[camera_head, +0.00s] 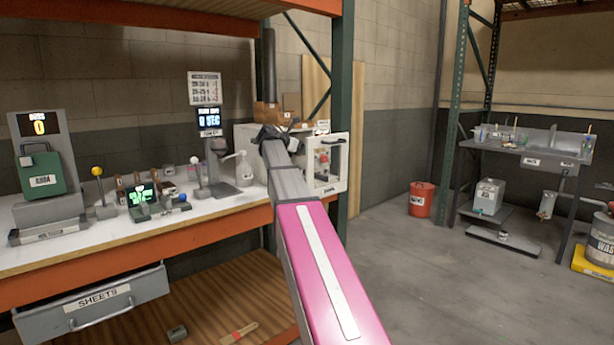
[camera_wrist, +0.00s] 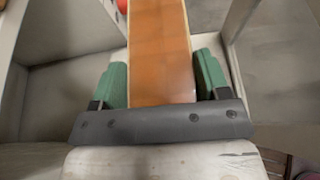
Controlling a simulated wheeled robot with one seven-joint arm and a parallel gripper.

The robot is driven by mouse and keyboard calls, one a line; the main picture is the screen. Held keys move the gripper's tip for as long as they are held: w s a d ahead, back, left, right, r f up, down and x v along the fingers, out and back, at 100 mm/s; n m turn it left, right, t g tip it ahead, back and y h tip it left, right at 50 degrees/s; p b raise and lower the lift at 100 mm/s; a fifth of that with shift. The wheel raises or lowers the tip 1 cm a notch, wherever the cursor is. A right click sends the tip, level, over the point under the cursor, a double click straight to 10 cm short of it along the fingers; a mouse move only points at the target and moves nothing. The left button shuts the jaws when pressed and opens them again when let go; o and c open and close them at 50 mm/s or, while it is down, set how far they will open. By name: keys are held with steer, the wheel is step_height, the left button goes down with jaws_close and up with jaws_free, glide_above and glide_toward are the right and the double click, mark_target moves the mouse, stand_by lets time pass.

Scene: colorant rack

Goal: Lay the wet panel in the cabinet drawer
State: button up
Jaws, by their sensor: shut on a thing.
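My gripper (camera_wrist: 160,85) is shut on the wet panel (camera_wrist: 160,45), a flat orange-brown strip with pale edges. The panel sits between the two green fingertips and runs up out of the wrist view. In the head view my arm reaches to the white cabinet (camera_head: 325,184) at the right end of the bench. The dark end of the arm is at its front left, and the panel cannot be made out there. Pale walls (camera_wrist: 75,75) flank the gripper in the wrist view. I cannot tell whether the panel touches them, or pick out the drawer.
The bench (camera_head: 120,238) left of my arm carries a scale with a green can (camera_head: 40,172), levers and a small display. A drawer labelled SHEETS (camera_head: 95,303) hangs below. A green rack post (camera_head: 346,100) stands behind the arm. A red bucket (camera_head: 422,199) stands on open floor.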

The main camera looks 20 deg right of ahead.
step_height(320, 180, down, 9)
steer(key=shift+f, duration=0.2)
stand_by(0.3)
steer(key=shift+f, duration=0.2)
steer(key=o, duration=0.9)
steer(key=shift+f, duration=0.2)
steer(key=shift+o, duration=0.2)
steer(key=shift+r, duration=0.1)
steer(key=shift+s+a+r, duration=0.1)
steer(key=shift+a+r, duration=0.1)
steer(key=shift+r, duration=0.05)
steer(key=v, duration=1.1)
steer(key=shift+a+r, duration=0.25)
